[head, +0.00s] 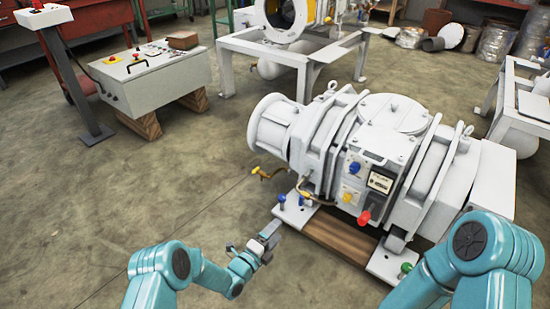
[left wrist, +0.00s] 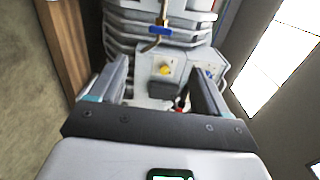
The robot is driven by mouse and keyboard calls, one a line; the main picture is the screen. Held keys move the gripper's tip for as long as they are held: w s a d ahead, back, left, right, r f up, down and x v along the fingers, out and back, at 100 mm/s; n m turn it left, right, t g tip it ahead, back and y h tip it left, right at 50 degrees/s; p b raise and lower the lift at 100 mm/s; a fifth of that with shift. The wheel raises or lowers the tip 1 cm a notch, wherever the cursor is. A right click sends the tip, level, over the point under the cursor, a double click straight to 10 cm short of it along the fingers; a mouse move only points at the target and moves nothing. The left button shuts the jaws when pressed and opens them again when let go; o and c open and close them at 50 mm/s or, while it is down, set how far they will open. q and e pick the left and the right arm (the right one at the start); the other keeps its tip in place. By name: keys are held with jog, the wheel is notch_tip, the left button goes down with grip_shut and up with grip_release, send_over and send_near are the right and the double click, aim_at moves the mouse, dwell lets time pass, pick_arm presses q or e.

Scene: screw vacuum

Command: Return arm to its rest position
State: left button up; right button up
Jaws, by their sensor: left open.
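The white vacuum pump (head: 385,150) stands on the floor on a base with a wooden block (head: 340,236). Its front panel has a blue knob (head: 354,168), a yellow knob (head: 347,197), a small display (head: 380,182) and a red knob (head: 364,217). My left gripper (head: 270,238) is open and empty, apart from the pump, in front of its left end. In the left wrist view my gripper's fingers (left wrist: 163,88) are spread, with the yellow knob (left wrist: 166,70) and a blue valve handle (left wrist: 160,30) beyond them. My right arm shows at the right; its gripper is out of view.
A grey control box (head: 150,77) rests on wooden blocks at the left, beside a post with a red button (head: 38,5). A white metal frame (head: 300,60) stands behind the pump. Bare concrete floor (head: 130,190) lies open to the left.

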pick_arm(q)
jog(key=shift+r, duration=0.1)
pick_arm(e)
jog(key=shift+r, duration=0.15)
